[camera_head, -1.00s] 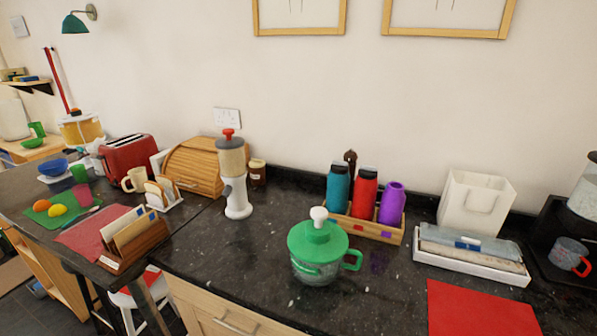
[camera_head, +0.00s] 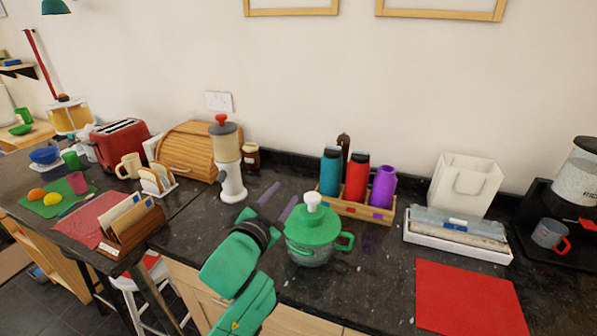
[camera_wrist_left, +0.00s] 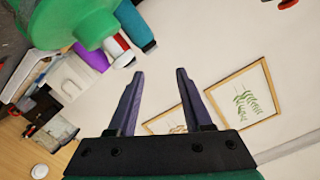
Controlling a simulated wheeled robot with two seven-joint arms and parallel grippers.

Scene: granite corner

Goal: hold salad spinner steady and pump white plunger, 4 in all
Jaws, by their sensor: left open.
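The salad spinner (camera_head: 309,252) stands on the dark granite counter, with a green lid, a clear bowl and a green handle on its right. Its white plunger (camera_head: 313,199) stands up from the lid's middle. My left gripper (camera_head: 278,201) is open and empty, just left of the spinner in the head view. In the left wrist view the two fingers (camera_wrist_left: 157,85) are spread with nothing between them. The green lid (camera_wrist_left: 62,18) fills that view's upper left, beside the fingers. I cannot tell whether the gripper touches the spinner. My right gripper is not in view.
A wooden crate (camera_head: 378,212) with teal, red and purple bottles stands behind the spinner. A white dispenser (camera_head: 231,180) with a red top stands behind left. A red mat (camera_head: 468,298) and a white tray (camera_head: 458,241) lie to the right. Counter in front of the spinner is bare.

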